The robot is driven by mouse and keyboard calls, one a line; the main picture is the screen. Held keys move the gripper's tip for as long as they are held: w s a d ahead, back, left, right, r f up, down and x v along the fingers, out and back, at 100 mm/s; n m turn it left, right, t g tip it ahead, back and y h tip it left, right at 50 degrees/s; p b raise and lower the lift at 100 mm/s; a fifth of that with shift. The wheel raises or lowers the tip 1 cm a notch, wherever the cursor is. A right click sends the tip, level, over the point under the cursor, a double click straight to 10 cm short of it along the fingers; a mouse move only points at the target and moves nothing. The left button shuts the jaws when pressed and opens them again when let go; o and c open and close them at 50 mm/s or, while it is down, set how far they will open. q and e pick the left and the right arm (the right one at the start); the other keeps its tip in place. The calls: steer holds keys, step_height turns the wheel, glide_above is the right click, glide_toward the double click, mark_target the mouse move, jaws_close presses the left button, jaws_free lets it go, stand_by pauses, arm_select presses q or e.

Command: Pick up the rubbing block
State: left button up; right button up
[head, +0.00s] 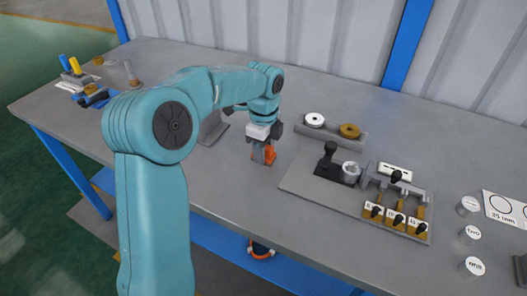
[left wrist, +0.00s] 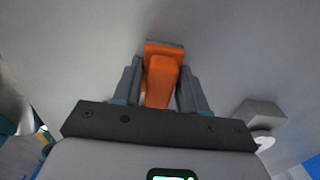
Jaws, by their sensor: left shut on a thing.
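The rubbing block (head: 270,155) shows as an orange piece at my left gripper in the head view, over the bench left of the grey base plate. In the left wrist view the orange block (left wrist: 164,75) stands between the two grey fingers, with a darker edge at its far end. My left gripper (head: 263,150) is shut on it, pointing down; it also shows in the left wrist view (left wrist: 160,88). I cannot tell whether the block touches the bench. My right gripper is not in view.
Right of the gripper lies a grey plate (head: 300,183) with a black-handled clamp (head: 328,160) and several labelled pieces. Behind it a holder (head: 330,135) carries a white and a brass ring. Several labelled cylinders (head: 470,267) stand at the right. The bench front left is clear.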

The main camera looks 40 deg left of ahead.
arm_select(q)
step_height(320, 180, up, 20)
steer(key=p, duration=0.5)
steer(key=shift+o, duration=1)
